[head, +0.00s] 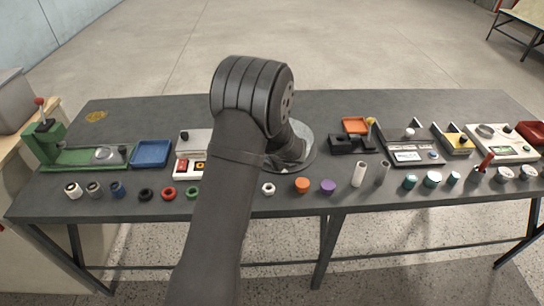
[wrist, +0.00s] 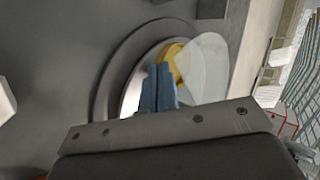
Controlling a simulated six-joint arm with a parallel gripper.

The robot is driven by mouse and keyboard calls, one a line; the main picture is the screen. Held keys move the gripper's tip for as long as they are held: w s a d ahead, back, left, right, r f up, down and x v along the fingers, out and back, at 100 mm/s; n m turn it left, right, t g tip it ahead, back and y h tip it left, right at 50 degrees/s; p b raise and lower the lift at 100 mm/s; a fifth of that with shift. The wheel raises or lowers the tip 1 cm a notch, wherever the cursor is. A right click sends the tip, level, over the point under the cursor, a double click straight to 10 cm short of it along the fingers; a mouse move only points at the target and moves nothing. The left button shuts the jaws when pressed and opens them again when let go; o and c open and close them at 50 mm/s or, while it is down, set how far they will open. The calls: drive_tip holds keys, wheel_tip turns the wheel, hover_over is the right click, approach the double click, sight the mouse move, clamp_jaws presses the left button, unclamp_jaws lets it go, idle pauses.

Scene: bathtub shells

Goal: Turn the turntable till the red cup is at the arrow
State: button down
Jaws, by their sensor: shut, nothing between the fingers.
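The grey round turntable (head: 308,158) stands near the middle of the table in the head view, mostly hidden behind my arm. In the wrist view, the curved rim of a round grey base (wrist: 108,80) curves around a pale disc. My gripper (wrist: 158,72) has blue fingers, shut and empty, over the right part of that disc. A yellow thing (wrist: 176,60), perhaps a cup, is just beyond the fingertips. A pale, translucent rounded thing (wrist: 206,68) is beside it on the right. I cannot tell whether the fingers touch either. I cannot make out the red cup or the arrow.
A blue tray (head: 152,153) and a green press-like fixture (head: 90,156) stand on the left. Small rings, caps and cups line the front edge, including a red ring (head: 168,194) and orange piece (head: 302,185). Trays and fixtures fill the right. The table behind the arm is fairly clear.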

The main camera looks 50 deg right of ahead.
drive_tip(key=shift+s, duration=0.1)
drive_tip(key=shift+s+a, duration=0.15)
drive_tip(key=shift+s, duration=0.05)
drive_tip(key=s, duration=0.1)
drive_tip(key=s+a, duration=0.2)
drive_tip(key=shift+s+r, duration=0.35)
drive_tip(key=shift+s, duration=0.05)
drive_tip(key=s+a+r+m+h, duration=0.1)
drive_tip(key=s+r+m+h, duration=0.1)
drive_tip(key=s+r, duration=0.45)
drive_tip(key=shift+g, duration=0.4)
drive_tip(key=x, duration=0.6)
drive_tip(key=f+x, duration=0.1)
drive_tip(key=x, duration=0.3)
drive_tip(key=shift+s+a, duration=0.25)
drive_tip(key=shift+a, duration=0.05)
drive_tip(key=shift+w+d, duration=0.3)
drive_tip(key=shift+w, duration=0.3)
drive_tip(key=shift+w+d, duration=0.3)
drive_tip(key=shift+w, duration=0.25)
drive_tip(key=shift+w+d+r, duration=0.1)
drive_tip(key=shift+w+d, duration=0.3)
drive_tip(key=shift+w, duration=0.3)
